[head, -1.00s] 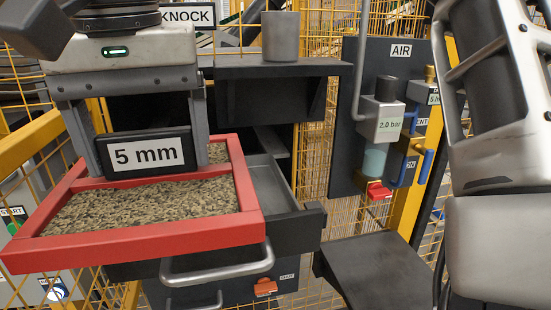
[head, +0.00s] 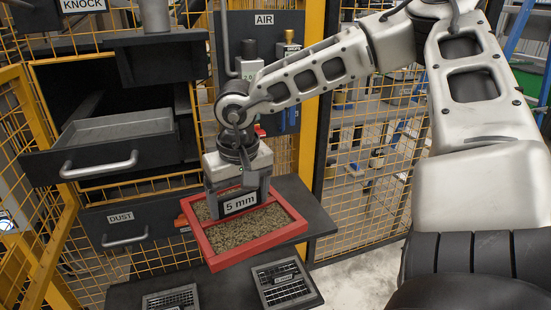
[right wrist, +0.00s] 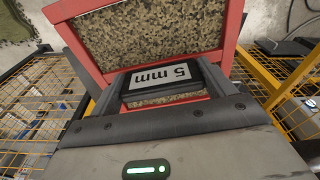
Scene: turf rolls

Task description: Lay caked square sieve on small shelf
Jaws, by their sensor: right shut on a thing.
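The caked sieve (head: 268,238) is a red square frame filled with tan-grey grains, with a black "5 mm" tag. It also shows in the right wrist view (right wrist: 233,38). My right gripper (head: 238,195) is shut on the sieve at its tag, from above. The small shelf (head: 312,212) is a dark flat plate behind and to the right of the sieve. The sieve overlaps part of it in the head view; I cannot tell whether they touch. My left gripper is not in view.
A dark lower surface (head: 225,290) in front bears two grey grates (head: 284,284) (head: 170,299). An open drawer (head: 100,150) stands out at left, above a drawer marked DUST (head: 122,229). Yellow mesh fencing (head: 375,180) stands behind at right.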

